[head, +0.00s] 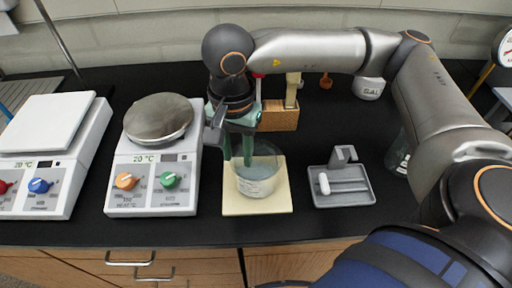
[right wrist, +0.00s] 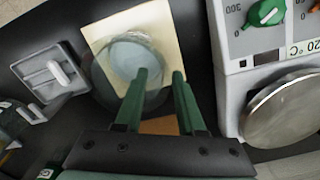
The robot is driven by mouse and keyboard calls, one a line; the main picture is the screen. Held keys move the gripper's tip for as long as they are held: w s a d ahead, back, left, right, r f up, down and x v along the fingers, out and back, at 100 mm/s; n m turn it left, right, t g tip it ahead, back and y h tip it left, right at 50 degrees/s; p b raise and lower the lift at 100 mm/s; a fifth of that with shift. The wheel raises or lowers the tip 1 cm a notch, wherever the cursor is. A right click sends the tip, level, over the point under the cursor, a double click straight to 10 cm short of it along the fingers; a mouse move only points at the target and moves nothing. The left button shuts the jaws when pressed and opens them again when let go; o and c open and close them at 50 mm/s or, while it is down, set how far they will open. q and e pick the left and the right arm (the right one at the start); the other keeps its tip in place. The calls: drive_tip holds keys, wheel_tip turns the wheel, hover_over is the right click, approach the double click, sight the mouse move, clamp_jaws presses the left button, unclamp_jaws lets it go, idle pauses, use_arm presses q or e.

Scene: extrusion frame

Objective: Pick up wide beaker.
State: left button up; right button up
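The wide beaker (head: 260,182) is clear glass with a pale label or contents low down. It stands upright on a cream square mat (head: 230,206) in the middle of the bench. It also shows in the right wrist view (right wrist: 113,66). My right gripper (head: 237,160) points down at the beaker's back left rim. Its two green fingers are apart, one over the beaker's mouth and one just outside its left side in the head view. The right wrist view shows the same open fingers (right wrist: 161,73). Contact with the glass cannot be told. My left gripper is not in view.
A hotplate with a round grey top (head: 158,120) stands close left of the mat, and a white-topped one (head: 47,124) further left. A grey tray (head: 343,199) with a white stick lies right. A wooden block (head: 279,118) stands behind the beaker.

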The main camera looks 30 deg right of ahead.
drive_tip(key=shift+f, duration=0.95)
clamp_jaws()
idle(0.7)
